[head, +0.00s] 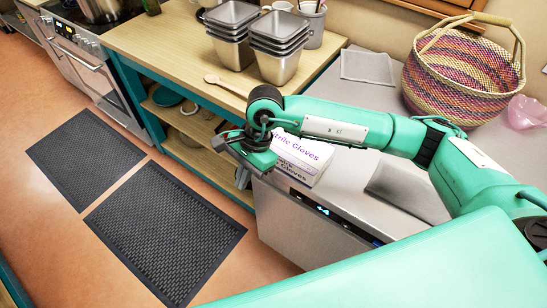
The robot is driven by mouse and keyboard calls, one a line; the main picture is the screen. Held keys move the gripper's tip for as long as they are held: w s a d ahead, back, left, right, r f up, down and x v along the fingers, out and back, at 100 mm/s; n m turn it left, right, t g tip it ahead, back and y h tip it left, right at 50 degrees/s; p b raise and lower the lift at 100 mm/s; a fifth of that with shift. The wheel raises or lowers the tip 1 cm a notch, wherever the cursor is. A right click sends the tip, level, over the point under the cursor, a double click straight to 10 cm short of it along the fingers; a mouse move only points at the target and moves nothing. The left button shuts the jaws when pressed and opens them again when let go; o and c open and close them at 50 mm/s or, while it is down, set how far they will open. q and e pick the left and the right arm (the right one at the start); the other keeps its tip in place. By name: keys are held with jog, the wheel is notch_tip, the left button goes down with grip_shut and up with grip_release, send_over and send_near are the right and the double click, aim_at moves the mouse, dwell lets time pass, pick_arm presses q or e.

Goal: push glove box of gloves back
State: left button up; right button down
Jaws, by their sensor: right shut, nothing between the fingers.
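The glove box (301,157) is a white carton with purple lettering that reads "Nitrile Gloves". It sits at the front edge of the grey counter top, above the dishwasher front. The wrist hides the box's upper left part. My left gripper is not in view.
A woven basket (463,77) and a pink bowl (526,111) stand at the back right. Grey cloths lie on the counter (367,67) and (408,190). Stacked metal pans (278,48) and a wooden spoon (225,86) are on the wooden counter. Dark mats (166,228) cover the floor.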

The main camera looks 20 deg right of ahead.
aim_at(277, 166)
jog(key=w+d+n+t+h, duration=0.1)
jog(key=w+d+t+h, duration=0.1)
jog(key=w+d+h, duration=0.35)
jog(key=shift+y, duration=0.65)
jog(key=shift+w+d+f+p, duration=0.2)
jog(key=shift+d+f+p, duration=0.75)
jog(key=shift+f, duration=0.55)
jog(key=shift+w+d+f+p, duration=0.2)
jog(key=shift+d+f+p, duration=0.5)
jog(key=shift+f+p, duration=0.6)
jog(key=shift+w+d+f+p, duration=0.2)
jog(key=shift+d+f+p, duration=0.65)
jog(key=shift+f, duration=0.8)
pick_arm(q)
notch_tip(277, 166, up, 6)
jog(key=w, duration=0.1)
